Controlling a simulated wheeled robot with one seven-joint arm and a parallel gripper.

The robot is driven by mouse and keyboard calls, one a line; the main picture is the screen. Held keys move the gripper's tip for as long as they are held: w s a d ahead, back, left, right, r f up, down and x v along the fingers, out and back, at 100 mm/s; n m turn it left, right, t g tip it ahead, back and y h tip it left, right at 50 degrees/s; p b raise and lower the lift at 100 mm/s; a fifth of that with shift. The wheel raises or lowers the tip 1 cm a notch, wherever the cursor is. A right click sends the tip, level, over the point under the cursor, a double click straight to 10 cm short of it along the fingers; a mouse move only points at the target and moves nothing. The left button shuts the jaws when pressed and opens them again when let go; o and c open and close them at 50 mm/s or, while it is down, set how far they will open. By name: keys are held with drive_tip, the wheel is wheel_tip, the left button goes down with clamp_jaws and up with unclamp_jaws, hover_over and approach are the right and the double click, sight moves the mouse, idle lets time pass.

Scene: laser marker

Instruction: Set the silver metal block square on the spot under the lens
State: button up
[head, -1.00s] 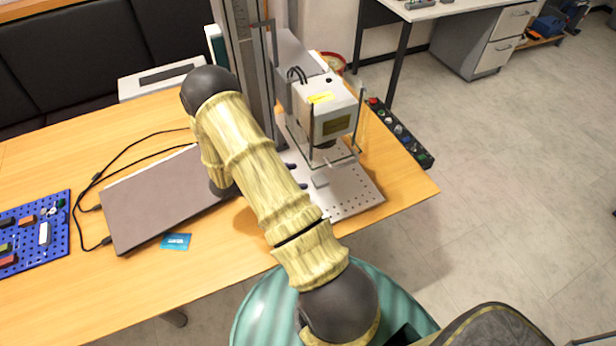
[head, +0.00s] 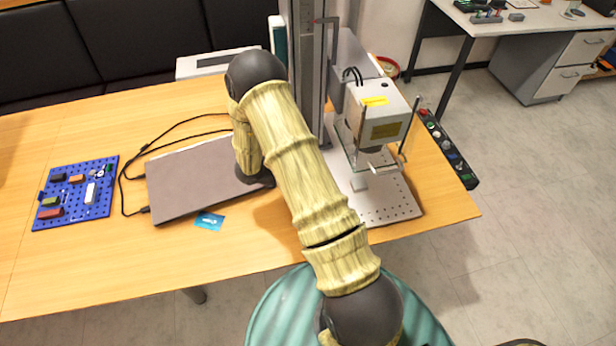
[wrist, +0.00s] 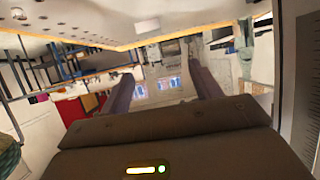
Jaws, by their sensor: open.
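My arm reaches across the table left of the marker and hides my gripper in the head view. In the wrist view my gripper (wrist: 165,88) has its two dark fingers apart, with nothing seen between them.
A closed grey laptop (head: 200,180) with cables lies left of my arm, with a blue card (head: 210,221) before it. A blue pegboard (head: 75,195) with parts is at far left. A black button box (head: 450,150) runs along the table's right edge.

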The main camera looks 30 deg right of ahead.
drive_tip(key=w+a+r+n+t+y, duration=0.4)
drive_tip(key=w+r+n+t+y, duration=0.15)
drive_tip(key=w+t, duration=0.3)
drive_tip(key=a+r+n+t+y, duration=0.2)
drive_tip(key=a+r+n+y, duration=0.25)
drive_tip(key=a+r, duration=0.2)
drive_tip(key=s+a+r+n+g+y+p, duration=0.1)
drive_tip(key=s+r+n, duration=0.3)
drive_tip(key=s, duration=0.5)
drive_tip(key=s+a+r+n+g+y+p, duration=0.2)
drive_tip(key=s+n, duration=0.4)
drive_tip(key=s, duration=0.4)
wheel_tip(320, 180, up, 3)
drive_tip(key=shift+a+f+g, duration=0.2)
drive_tip(key=shift+a+g, duration=0.5)
drive_tip(key=shift+g, duration=0.45)
drive_tip(key=shift+s, duration=0.1)
